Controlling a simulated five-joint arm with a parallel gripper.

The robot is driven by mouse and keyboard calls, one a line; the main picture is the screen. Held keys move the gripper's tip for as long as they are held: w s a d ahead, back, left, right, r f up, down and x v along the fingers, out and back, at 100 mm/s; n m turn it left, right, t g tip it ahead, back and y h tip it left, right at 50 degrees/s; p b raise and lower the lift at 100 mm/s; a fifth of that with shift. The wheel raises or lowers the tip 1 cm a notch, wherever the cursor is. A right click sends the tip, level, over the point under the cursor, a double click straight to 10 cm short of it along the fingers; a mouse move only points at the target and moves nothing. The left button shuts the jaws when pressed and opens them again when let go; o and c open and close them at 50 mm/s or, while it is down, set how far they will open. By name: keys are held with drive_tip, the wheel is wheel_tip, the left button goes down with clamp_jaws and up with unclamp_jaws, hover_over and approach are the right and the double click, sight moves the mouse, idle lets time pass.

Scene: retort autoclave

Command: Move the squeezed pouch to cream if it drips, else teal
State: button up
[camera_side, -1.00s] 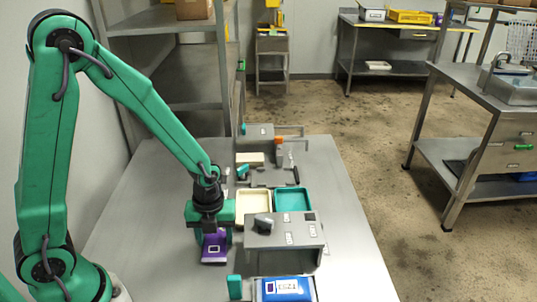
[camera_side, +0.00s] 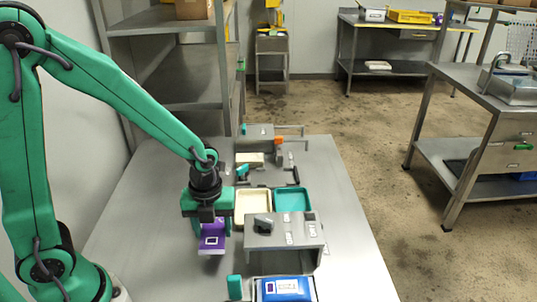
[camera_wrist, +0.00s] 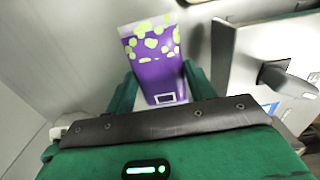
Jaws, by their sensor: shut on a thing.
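A purple pouch (camera_side: 212,238) with a small white-framed square hangs in my gripper (camera_side: 207,222), left of the grey bench unit. In the wrist view the pouch (camera_wrist: 160,75) shows yellow-green blotches on its paler upper part and sits between my green fingers (camera_wrist: 160,85), which are shut on it. I see no drop falling from it; whether it is wet cannot be told. The cream tray (camera_side: 239,222) and the teal tray (camera_side: 308,203) lie side by side just right of and behind my gripper. Their visible floors look empty.
The grey unit (camera_side: 300,230) with a dark knob stands close to the right of the pouch. A blue pouch (camera_side: 300,285) lies at the front, beside a teal block (camera_side: 235,288). More small fixtures stand behind the trays. The left of the bench is clear.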

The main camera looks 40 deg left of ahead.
drive_tip(key=s+d+r, duration=0.6)
drive_tip(key=d, duration=0.2)
drive_tip(key=shift+s, duration=0.2)
drive_tip(key=shift+r, duration=0.1)
drive_tip(key=shift+w, duration=0.15)
idle(0.4)
drive_tip(key=w+a+r+n, duration=0.4)
drive_tip(key=w+a+n, duration=0.2)
drive_tip(key=n, duration=0.7)
drive_tip(key=w+a+r+n, duration=0.3)
drive_tip(key=w+a+n, duration=0.4)
drive_tip(key=w+n, duration=0.3)
drive_tip(key=shift+w+a+r+n, duration=0.2)
drive_tip(key=shift+r+n, duration=0.15)
drive_tip(key=shift+n, duration=1.65)
drive_tip(key=shift+s, duration=0.1)
